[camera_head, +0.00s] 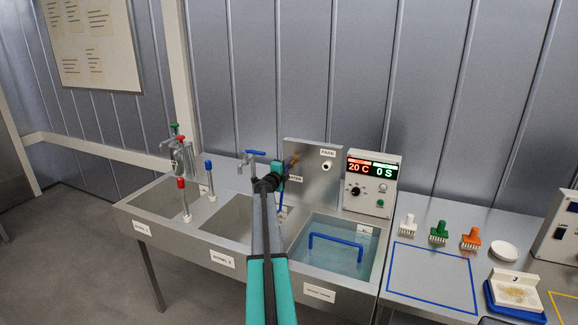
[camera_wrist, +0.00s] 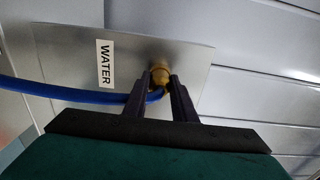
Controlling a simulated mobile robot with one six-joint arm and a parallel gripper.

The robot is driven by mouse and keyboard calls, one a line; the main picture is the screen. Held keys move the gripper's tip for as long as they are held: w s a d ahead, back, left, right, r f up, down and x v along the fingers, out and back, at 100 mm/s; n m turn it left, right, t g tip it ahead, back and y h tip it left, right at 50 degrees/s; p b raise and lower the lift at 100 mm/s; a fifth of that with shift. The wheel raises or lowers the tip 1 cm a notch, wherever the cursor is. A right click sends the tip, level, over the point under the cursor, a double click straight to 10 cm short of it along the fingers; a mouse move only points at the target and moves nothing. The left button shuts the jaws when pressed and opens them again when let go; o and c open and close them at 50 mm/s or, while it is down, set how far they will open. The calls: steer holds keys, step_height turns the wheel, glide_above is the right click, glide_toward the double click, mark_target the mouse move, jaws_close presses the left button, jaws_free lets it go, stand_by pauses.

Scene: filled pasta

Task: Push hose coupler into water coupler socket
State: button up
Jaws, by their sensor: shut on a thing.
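My gripper (camera_wrist: 164,84) is shut on the hose coupler, a small brass piece (camera_wrist: 160,74) between the fingertips in the wrist view. A blue hose (camera_wrist: 70,94) runs from the fingertips to the left. The coupler's end is close to the metal panel (camera_wrist: 60,55) with the WATER label (camera_wrist: 105,63). I cannot tell whether it touches the panel or sits in a socket; the water socket is hidden behind the coupler and fingers. In the head view my gripper (camera_head: 291,161) is in front of the left part of the upright panel (camera_head: 312,148).
A water basin (camera_head: 372,250) with a blue handle (camera_head: 336,240) lies below the panel. A control box (camera_head: 370,183) stands to its right. Sinks with coloured taps (camera_head: 183,200) are on the left. Brushes (camera_head: 438,231) and a white dish (camera_head: 503,250) lie on the right counter.

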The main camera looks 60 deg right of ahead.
steer(key=shift+r, duration=0.1)
steer(key=o, duration=1.2)
steer(key=shift+c, duration=0.2)
steer(key=shift+o, duration=0.4)
steer(key=shift+o, duration=0.7)
steer(key=shift+a, duration=0.1)
steer(key=a, duration=0.6)
steer(key=shift+s+a+p, duration=0.2)
steer(key=shift+a+p, duration=0.15)
steer(key=shift+p, duration=0.05)
steer(key=shift+a, duration=0.1)
